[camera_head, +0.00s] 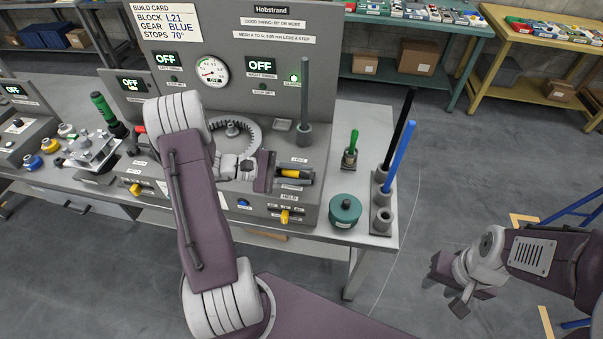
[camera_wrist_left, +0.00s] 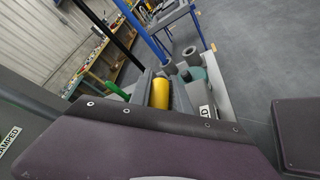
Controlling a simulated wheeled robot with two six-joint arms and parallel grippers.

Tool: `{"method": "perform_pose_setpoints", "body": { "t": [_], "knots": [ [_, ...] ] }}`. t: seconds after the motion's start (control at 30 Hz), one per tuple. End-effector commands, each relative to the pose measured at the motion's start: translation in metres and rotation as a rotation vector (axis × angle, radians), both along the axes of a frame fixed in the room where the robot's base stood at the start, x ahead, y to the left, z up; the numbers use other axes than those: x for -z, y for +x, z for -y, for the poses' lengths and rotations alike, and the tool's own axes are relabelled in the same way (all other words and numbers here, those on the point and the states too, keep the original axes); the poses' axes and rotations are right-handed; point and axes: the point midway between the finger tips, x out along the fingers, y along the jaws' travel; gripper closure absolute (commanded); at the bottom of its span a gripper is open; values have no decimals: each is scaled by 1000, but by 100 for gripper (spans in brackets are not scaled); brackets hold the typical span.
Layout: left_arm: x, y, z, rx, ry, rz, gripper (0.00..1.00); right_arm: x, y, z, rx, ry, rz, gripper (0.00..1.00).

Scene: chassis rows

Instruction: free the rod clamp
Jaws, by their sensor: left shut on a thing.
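A yellow-banded black handle (camera_head: 292,174) lies in a slot at the right end of the grey bench unit. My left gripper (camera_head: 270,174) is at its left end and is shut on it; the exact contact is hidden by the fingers. In the left wrist view, the yellow band (camera_wrist_left: 160,93) shows just beyond my large purple finger. A yellow knob (camera_head: 285,216) sits on the unit's front below a "HELD" label. A dark grey rod (camera_head: 305,88) stands upright in its socket behind the handle. My right gripper (camera_head: 462,298) hangs away from the bench at lower right, its jaw opening unclear.
A black rod (camera_head: 402,130) and a blue rod (camera_head: 398,155) lean in a holder at the bench's right end. A green-handled tool (camera_head: 352,145) and a round teal pot (camera_head: 345,210) stand nearby. A toothed ring (camera_head: 238,135) lies behind my left arm.

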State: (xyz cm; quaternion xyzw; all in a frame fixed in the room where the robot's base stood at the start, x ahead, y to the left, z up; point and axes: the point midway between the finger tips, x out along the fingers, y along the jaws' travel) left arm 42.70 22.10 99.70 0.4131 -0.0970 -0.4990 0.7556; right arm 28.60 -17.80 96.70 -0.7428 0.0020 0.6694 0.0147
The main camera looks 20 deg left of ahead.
Motion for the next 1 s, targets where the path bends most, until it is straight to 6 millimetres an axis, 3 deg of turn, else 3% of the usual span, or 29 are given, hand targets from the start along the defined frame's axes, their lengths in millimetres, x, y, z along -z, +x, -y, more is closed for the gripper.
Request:
{"method": "perform_pose_setpoints", "body": {
  "t": [0.57,1.0],
  "knots": [
    [-7,4,-1,-4,-8,-13,100,-6,0,0,0,0,0,64],
    [-19,19,-5,-4,-81,-310,100,-49,0,0,0,0,0,64]
  ]
}}
